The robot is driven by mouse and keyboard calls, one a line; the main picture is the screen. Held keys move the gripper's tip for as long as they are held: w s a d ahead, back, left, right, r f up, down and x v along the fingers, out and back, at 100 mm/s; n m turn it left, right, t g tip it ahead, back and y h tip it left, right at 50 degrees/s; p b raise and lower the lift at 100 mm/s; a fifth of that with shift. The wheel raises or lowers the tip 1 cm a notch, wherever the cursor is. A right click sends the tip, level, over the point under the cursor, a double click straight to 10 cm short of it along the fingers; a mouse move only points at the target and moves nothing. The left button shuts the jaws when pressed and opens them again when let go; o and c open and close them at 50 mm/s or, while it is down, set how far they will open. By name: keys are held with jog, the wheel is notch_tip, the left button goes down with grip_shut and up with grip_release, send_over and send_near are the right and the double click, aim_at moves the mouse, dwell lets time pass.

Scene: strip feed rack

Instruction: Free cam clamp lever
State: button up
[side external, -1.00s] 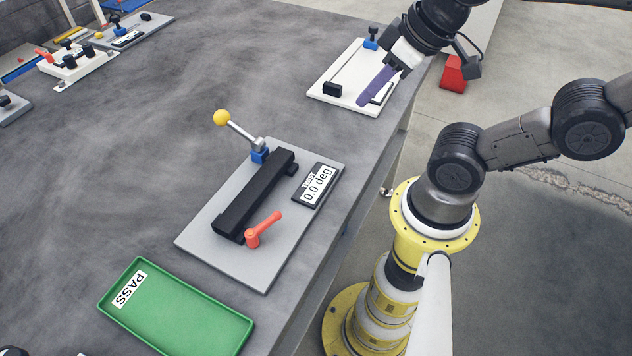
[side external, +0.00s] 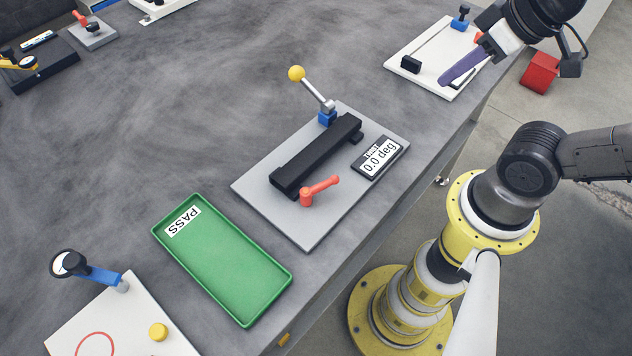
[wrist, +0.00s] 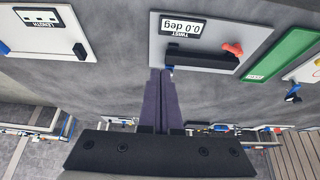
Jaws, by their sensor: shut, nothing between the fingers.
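A grey fixture plate (side external: 262,188) carries a long black bar (side external: 318,155). An orange-red lever (side external: 320,190) sits at the bar's near end; it also shows in the wrist view (wrist: 233,48). At the far end, a silver lever with a yellow ball (side external: 297,73) rises from a blue block (side external: 327,118). I cannot tell which lever is the cam clamp's. My gripper (side external: 444,82) has purple fingers and is shut and empty, over the white fixture at the back right, apart from both levers. In the wrist view its fingertips (wrist: 161,72) overlap the bar's end region, hiding part of it.
A display reading 0.0 deg (side external: 380,158) sits on the grey plate. A green PASS tray (side external: 222,262) lies nearer left. A white fixture (side external: 402,52) with a black block is below my gripper. A red box (side external: 540,72) is beyond the table edge. The left-centre table is clear.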

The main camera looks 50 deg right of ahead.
jog(key=o, duration=0.5)
jog(key=shift+c, duration=0.2)
jog(key=shift+o, duration=1.3)
jog(key=shift+s+a+r+n, duration=0.1)
jog(key=shift+s+r+n, duration=0.05)
jog(key=shift+n, duration=0.45)
jog(key=shift+o, duration=0.2)
jog(key=w+a+r+n, duration=0.1)
jog(key=n, duration=0.1)
jog(key=w+a+r+n+g, duration=0.1)
jog(key=r, duration=0.1)
jog(key=shift+w+n+y, duration=0.4)
jog(key=n+g, duration=0.7)
jog(key=n, duration=0.1)
send_over(323, 182)
jog(key=w+d, duration=0.1)
jog(key=w, duration=0.2)
jog(key=w+x, duration=0.1)
jog(key=x, duration=1.9)
jog(key=shift+w+d+f, duration=0.2)
jog(key=shift+d+f, duration=0.05)
grip_shut()
